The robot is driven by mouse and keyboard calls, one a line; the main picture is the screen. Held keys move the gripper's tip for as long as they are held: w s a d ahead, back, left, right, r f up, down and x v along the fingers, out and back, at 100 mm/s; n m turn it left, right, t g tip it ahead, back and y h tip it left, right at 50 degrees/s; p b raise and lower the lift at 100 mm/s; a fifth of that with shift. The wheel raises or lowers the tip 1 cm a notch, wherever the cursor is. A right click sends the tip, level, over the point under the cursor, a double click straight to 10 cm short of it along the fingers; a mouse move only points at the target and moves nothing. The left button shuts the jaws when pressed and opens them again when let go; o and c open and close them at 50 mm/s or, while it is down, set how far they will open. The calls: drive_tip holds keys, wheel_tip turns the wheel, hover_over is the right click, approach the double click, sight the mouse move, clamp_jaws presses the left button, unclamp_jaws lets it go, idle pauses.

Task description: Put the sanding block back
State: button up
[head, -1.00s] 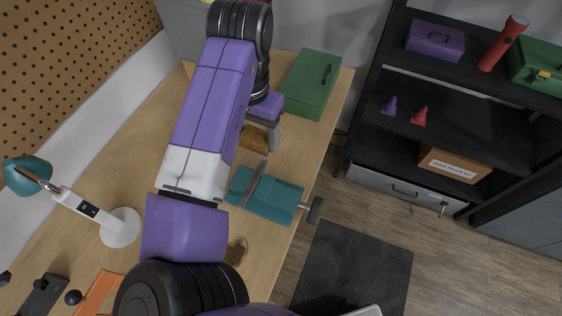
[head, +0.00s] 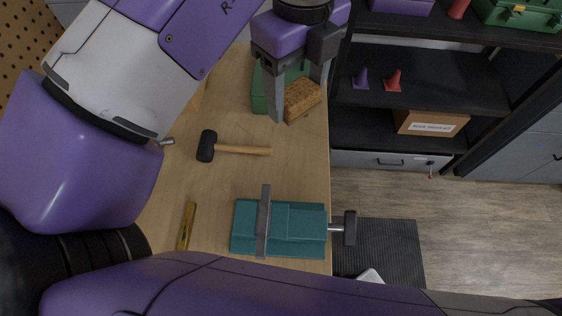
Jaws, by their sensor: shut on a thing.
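The sanding block (head: 302,99) is a brown, speckled, cork-like block in the upper middle of the head view. My gripper (head: 298,96) has its two grey fingers on either side of it and is shut on it. The block is in front of the green toolbox (head: 258,92) as seen from the head, near the right edge of the wooden workbench (head: 228,182). My gripper hides part of the toolbox. I cannot tell how far the block is above the bench top.
A black-headed mallet (head: 206,146), a yellow level (head: 187,226) and a teal vise (head: 295,232) are on the bench. The vise handle juts past the edge. Black shelves (head: 440,80) stand to the right with cones and a cardboard box (head: 430,122). Bench around the mallet is clear.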

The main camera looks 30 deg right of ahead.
sight(294, 171)
drive_tip(key=m, duration=0.2)
drive_tip(key=s+m, duration=0.1)
drive_tip(key=m, duration=0.1)
wheel_tip(294, 171, down, 20)
idle(0.5)
drive_tip(key=shift+f, duration=0.1)
drive_tip(key=o, duration=1.2)
drive_tip(key=shift+o, duration=0.6)
wheel_tip(294, 171, up, 12)
